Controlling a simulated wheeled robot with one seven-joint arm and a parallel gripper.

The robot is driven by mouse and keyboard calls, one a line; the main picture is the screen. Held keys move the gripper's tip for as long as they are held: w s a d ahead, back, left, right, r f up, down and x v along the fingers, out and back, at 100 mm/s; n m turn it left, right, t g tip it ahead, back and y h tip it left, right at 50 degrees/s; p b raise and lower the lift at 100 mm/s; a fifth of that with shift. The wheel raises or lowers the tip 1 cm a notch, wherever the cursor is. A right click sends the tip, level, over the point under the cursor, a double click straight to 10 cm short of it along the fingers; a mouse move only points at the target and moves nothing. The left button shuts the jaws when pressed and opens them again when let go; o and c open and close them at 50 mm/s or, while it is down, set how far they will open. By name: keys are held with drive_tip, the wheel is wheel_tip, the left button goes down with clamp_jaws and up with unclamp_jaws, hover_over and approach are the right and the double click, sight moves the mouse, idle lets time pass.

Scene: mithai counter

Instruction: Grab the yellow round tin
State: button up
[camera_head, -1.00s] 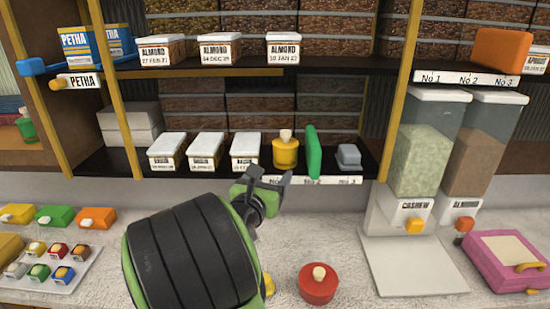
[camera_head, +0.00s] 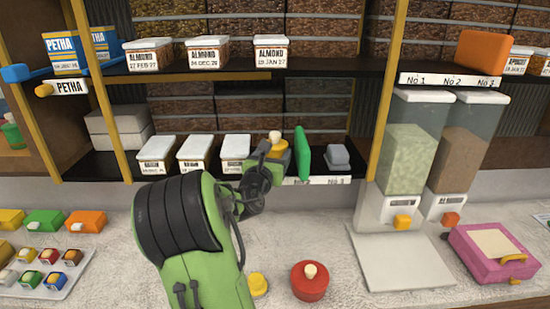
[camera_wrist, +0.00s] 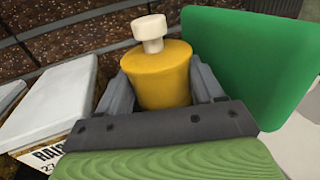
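The yellow round tin (camera_head: 277,146) with a cream knob stands upright on the lower shelf, left of a green upright block (camera_head: 302,153). In the wrist view the tin (camera_wrist: 160,75) sits between the two fingers of my gripper (camera_wrist: 160,88). The fingers are spread with one on each side, very close to the tin; whether they touch it I cannot tell. In the head view my gripper (camera_head: 268,162) is at the shelf's front edge and hides the tin's lower part.
White-lidded raisin boxes (camera_head: 195,151) stand left of the tin; a grey block (camera_head: 339,156) is right of the green one. The upper shelf (camera_head: 330,69) is overhead. A red round tin (camera_head: 309,281) and a small yellow round piece (camera_head: 257,285) are on the counter below.

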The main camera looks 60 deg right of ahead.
drive_tip(key=c, duration=0.3)
wheel_tip(320, 180, up, 10)
drive_tip(key=p, duration=0.3)
drive_tip(key=shift+c, duration=0.3)
drive_tip(key=shift+d, duration=0.1)
